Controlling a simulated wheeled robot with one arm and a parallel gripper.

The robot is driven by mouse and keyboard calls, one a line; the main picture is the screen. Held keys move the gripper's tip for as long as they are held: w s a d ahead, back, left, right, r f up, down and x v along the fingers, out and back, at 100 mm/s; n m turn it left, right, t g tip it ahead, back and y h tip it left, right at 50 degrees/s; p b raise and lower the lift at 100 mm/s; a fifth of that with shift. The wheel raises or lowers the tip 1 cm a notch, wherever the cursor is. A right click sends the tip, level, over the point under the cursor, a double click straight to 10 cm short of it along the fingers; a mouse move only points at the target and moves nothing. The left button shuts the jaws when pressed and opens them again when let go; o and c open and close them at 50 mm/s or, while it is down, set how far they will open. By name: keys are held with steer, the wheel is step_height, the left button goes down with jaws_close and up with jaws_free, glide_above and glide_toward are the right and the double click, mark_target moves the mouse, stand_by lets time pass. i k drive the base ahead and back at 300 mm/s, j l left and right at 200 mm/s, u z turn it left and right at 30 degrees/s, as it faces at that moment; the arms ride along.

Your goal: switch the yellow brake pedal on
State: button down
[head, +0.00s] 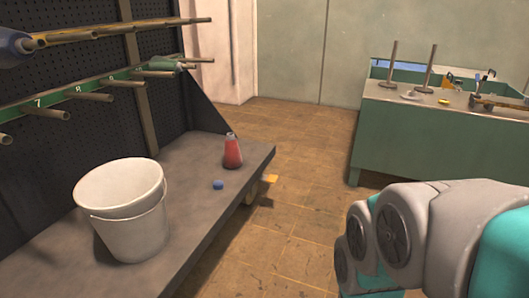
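A small yellow pedal (270,178) sticks out at the right end of the dark cart, low down beside a caster wheel (251,193). It is small in the picture, and I cannot tell whether it is pressed down or raised. The cart's grey deck (195,205) hides part of the wheel mount. My arm comes in from the lower right, to the right of the pedal and apart from it in the picture. My gripper is outside the picture.
On the deck are a white bucket (130,222), a blue cap (218,185) and a red flask (232,152). Pegs (95,97) jut from the cart's perforated panel. A green workbench (430,135) stands at the back right. Tiled floor (305,165) lies open between cart and bench.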

mark_target(271, 179)
steer(key=i+j, duration=0.15)
steer(key=i, duration=0.35)
steer(key=i+j+z, duration=0.15)
steer(key=i, duration=0.35)
steer(key=i+j, duration=0.25)
steer(key=i, duration=0.2)
steer(key=i+j+z, duration=0.1)
steer(key=i, duration=0.4)
steer(key=j, duration=0.1)
